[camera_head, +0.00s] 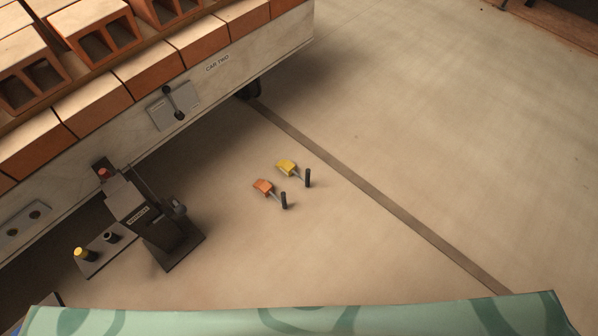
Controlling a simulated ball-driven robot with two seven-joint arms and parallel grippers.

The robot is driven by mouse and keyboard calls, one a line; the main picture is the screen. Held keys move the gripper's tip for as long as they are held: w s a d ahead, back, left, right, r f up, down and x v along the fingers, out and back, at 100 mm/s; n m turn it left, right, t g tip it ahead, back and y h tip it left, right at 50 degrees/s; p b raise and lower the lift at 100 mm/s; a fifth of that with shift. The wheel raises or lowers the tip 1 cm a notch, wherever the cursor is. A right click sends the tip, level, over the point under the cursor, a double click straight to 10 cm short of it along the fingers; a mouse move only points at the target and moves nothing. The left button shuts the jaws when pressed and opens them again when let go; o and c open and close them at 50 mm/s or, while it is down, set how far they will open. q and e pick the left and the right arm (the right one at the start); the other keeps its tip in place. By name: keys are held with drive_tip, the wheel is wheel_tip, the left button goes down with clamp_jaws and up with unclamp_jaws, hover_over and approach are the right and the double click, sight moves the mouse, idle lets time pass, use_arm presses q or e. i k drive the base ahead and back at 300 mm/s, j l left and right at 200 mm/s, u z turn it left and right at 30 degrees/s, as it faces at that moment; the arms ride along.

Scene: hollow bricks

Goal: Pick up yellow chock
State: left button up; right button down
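The yellow chock (286,167) lies on the floor near the middle of the head view. A thin rod runs from it to a dark upright handle (308,178) at its right. An orange chock (263,187) of the same kind lies just to its lower left, with its own dark handle (284,200). The two chocks are close together but apart. Neither of my grippers is in view.
A cart (228,67) labelled "CAR TWO" and loaded with hollow bricks (98,32) fills the upper left. A dark machine (145,215) stands beside it. A dark strip (375,188) crosses the floor. Green patterned fabric (230,322) covers the bottom edge. The floor at right is clear.

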sight(286, 166)
drive_tip(key=i+l+z, duration=0.2)
drive_tip(key=i+z, duration=0.15)
drive_tip(key=i, duration=0.35)
drive_tip(key=i+z, duration=0.4)
drive_tip(key=i, duration=0.3)
